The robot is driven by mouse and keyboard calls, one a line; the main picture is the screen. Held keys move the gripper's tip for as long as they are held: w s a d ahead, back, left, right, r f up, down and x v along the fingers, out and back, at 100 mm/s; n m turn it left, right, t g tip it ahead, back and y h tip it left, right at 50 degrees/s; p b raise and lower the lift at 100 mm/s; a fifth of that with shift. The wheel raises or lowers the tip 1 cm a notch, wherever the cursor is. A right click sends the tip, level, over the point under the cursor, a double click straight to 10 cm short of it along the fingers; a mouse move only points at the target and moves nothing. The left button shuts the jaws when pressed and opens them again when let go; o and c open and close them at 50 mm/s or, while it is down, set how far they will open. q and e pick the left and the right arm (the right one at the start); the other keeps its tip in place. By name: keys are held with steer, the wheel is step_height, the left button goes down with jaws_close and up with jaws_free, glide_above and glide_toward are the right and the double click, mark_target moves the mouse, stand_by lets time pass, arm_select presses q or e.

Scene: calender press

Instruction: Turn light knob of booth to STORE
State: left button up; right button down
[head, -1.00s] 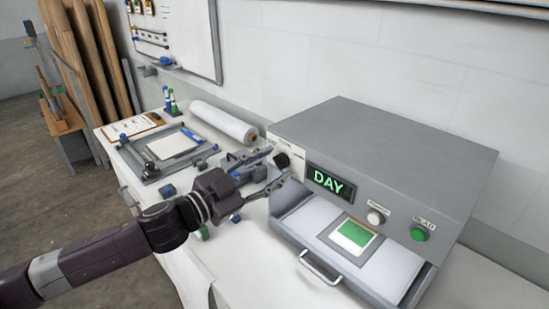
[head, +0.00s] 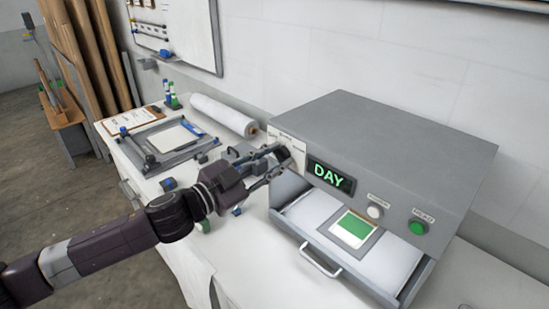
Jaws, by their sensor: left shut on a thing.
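The booth (head: 385,140) is a grey box on the white bench. Its display (head: 330,177) reads DAY in green letters. The dark light knob (head: 284,155) sits on a pale labelled plate at the left of the booth's front. My left gripper (head: 281,161) is at this plate with its fingers shut around the knob, which they partly cover. The plate's labels are too small to read surely. My right gripper is not in view.
The booth's drawer (head: 320,262) stands open with a green-and-white card (head: 352,229) inside. A white button (head: 375,211) and a green button (head: 418,227) are on the front. A paper roll (head: 223,115) and a frame (head: 165,142) lie left of the booth.

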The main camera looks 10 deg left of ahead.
arm_select(q)
steer(key=shift+m, duration=0.3)
steer(key=shift+m+p, duration=0.5)
steer(key=shift+m, duration=0.5)
steer(key=m+p, duration=0.1)
steer(key=m, duration=0.2)
steer(key=shift+m, duration=0.4)
steer(key=m, duration=0.2)
steer(key=m+p, duration=0.1)
steer(key=m, duration=0.2)
steer(key=shift+d+f, duration=0.1)
steer(key=shift+f, duration=0.1)
steer(key=shift+m, duration=0.3)
steer(key=o, duration=1.2)
steer(key=shift+c, duration=0.2)
steer(key=shift+s, duration=0.15)
